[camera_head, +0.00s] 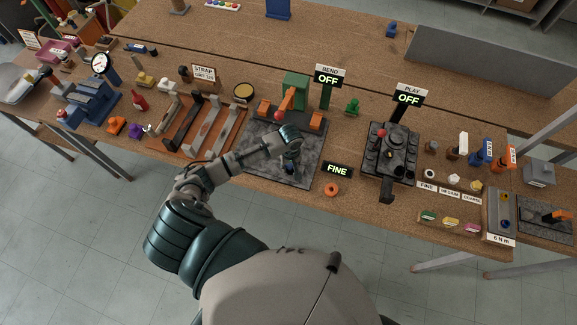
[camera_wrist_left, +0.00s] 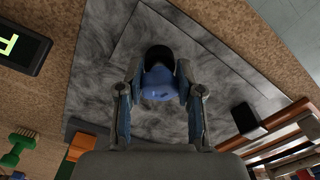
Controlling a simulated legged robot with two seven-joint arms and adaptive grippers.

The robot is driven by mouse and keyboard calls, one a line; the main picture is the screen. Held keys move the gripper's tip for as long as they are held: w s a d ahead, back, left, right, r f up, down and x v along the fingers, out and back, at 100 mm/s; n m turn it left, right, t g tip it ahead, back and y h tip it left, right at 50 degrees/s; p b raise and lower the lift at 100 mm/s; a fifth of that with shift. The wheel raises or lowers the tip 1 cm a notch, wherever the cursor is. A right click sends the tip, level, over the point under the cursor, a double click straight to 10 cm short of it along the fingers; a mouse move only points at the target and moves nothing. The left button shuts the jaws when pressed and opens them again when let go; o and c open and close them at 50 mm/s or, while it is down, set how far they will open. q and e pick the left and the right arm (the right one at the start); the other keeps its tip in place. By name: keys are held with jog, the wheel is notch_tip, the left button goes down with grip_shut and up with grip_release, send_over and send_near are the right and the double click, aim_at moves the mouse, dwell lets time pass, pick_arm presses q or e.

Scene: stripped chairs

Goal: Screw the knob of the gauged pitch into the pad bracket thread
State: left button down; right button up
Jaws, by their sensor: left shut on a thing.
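My left gripper (camera_head: 290,162) reaches down over the dark grey slab (camera_head: 258,150) in the middle of the bench. In the left wrist view my left gripper (camera_wrist_left: 160,78) is shut on a blue piece (camera_wrist_left: 160,92) with a black rounded end (camera_wrist_left: 159,55). In the head view this piece is mostly hidden under the hand. I cannot tell whether it touches a thread. Small pale pieces (camera_head: 454,179) stand behind labels FINE, MEDIUM and a third word. I cannot pick out the pad bracket thread. My right gripper is out of view.
A green block (camera_head: 295,88) and orange parts (camera_head: 317,121) stand at the slab's back. The BEND (camera_head: 328,76) and PLAY (camera_head: 408,96) signs both read OFF. A dark fixture (camera_head: 390,152) stands to the right. An orange ring (camera_head: 331,189) lies near the front edge.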

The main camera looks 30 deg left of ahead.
pick_arm(q)
jog(key=m, duration=0.6)
jog(key=shift+s+f, duration=0.2)
jog(key=shift+f, duration=0.05)
jog(key=shift+m, duration=0.3)
jog(key=m, duration=0.5)
jog(key=c, duration=1)
grip_release()
jog(key=shift+m, duration=0.5)
jog(key=shift+c, duration=0.2)
jog(key=o, duration=0.4)
jog(key=shift+c, duration=0.2)
jog(key=shift+w, duration=0.2)
jog(key=shift+r, duration=0.15)
